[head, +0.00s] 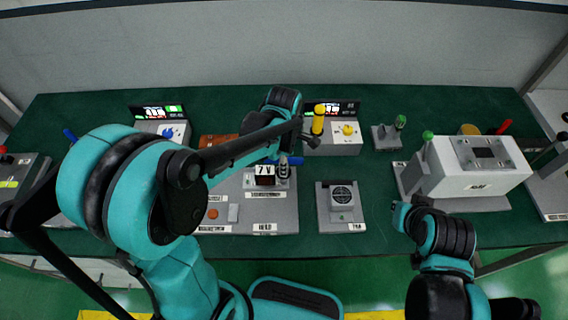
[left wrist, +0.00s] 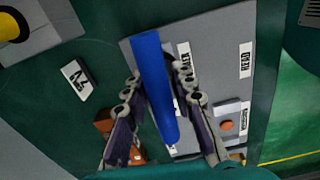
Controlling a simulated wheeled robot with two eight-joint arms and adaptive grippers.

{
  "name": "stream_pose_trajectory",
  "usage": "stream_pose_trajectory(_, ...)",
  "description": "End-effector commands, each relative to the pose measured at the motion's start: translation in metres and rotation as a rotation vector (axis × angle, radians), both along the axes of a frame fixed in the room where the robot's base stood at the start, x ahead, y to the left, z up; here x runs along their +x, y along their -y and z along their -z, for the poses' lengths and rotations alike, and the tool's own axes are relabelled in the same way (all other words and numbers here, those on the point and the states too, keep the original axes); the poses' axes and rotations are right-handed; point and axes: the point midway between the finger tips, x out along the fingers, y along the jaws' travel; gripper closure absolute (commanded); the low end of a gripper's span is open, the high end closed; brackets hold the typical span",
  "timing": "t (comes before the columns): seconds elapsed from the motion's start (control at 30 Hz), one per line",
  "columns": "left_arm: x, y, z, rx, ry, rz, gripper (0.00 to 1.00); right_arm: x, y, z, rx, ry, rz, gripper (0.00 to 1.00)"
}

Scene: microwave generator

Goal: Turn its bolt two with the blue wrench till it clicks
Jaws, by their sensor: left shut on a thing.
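My left gripper (head: 283,170) is over the grey base plate (head: 285,212) in the middle of the table. It is shut on the blue wrench, whose blue handle (left wrist: 154,85) passes between the two fingers in the left wrist view. In the head view a little of the blue wrench (head: 292,160) shows beside the fingers. The fingers and wrench cover part of the plate, so I cannot make out bolt two or whether the wrench touches a bolt. My right arm is at the lower right, but its gripper cannot be made out.
The plate carries labels and an orange button (head: 213,213). A fan unit (head: 341,197) stands to its right. A box with a yellow knob (head: 347,130) and one with a blue knob (head: 168,132) stand behind. A white machine (head: 470,170) is at the right.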

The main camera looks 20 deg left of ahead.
Motion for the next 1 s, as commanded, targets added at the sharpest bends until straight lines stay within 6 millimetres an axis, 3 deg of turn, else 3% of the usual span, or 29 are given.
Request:
stream_pose_trajectory(0.27,0.0001,-0.0001,-0.0003,0.000,0.000,-0.009,1.00,0.0000,0.0000,0.0000,0.000,0.000,0.000,1.00)
stream_pose_trajectory(0.6,-0.0003,0.0000,0.0010,0.000,0.000,0.363,1.00,0.0000,0.0000,0.0019,0.000,0.000,0.000,1.00)
stream_pose_trajectory(1.0,-0.0007,-0.0001,0.0012,-0.001,-0.001,0.453,1.00,0.0000,0.0000,0.0019,0.000,0.000,0.000,1.00)
